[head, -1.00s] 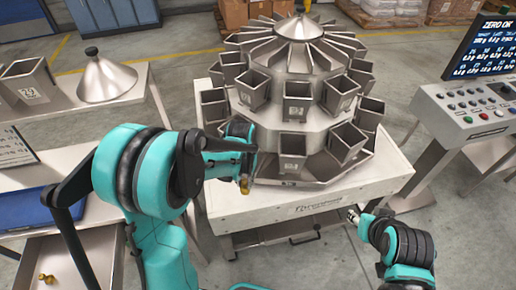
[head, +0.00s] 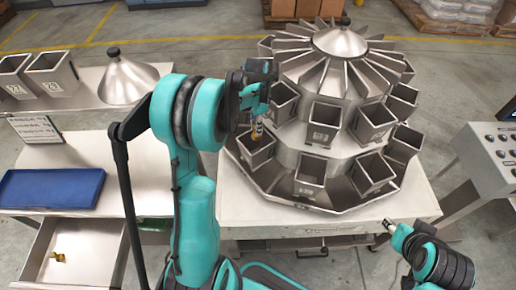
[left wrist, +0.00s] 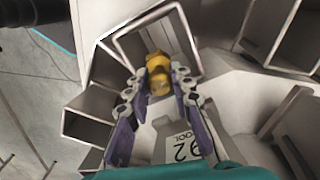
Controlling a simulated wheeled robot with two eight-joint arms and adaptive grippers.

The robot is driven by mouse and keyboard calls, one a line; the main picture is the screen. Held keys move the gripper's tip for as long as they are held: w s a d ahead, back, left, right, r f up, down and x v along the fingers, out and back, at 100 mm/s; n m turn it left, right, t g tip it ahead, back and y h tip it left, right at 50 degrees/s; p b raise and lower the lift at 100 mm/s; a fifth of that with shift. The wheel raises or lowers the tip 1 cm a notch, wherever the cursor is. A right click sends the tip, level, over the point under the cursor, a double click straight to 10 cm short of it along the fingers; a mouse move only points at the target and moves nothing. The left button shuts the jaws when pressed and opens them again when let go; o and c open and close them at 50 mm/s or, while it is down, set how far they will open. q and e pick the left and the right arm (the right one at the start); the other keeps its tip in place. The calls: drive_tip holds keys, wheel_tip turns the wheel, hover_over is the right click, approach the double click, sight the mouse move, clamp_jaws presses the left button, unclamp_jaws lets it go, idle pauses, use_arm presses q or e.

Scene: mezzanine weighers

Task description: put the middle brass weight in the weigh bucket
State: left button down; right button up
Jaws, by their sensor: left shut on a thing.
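My left gripper (head: 257,122) is shut on a brass weight (head: 257,133) at the left side of the weigher. The weight is over the open mouth of a steel weigh bucket (head: 258,159) in the lower ring. In the left wrist view the brass weight (left wrist: 158,75) sits between the fingertips, inside the outline of the square bucket rim (left wrist: 122,50). I cannot tell exactly how deep it is. Another brass piece (head: 58,257) lies in the open drawer (head: 92,268) at lower left. My right gripper (head: 388,225) is at lower right, away from the weigher; its fingers are too small to read.
The weigher (head: 310,135) carries tiers of buckets around a central cone, close around my left gripper. A side table holds a blue tray (head: 52,188), a metal cone (head: 125,80) and two loose buckets (head: 52,74). A control console (head: 490,155) stands at right.

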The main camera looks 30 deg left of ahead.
use_arm(q)
wheel_tip(320, 180, down, 13)
drive_tip(key=b, duration=0.2)
drive_tip(key=shift+f+b, duration=0.15)
drive_tip(key=shift+b, duration=0.15)
drive_tip(key=shift+f, duration=0.15)
drive_tip(key=c, duration=1.6)
unclamp_jaws()
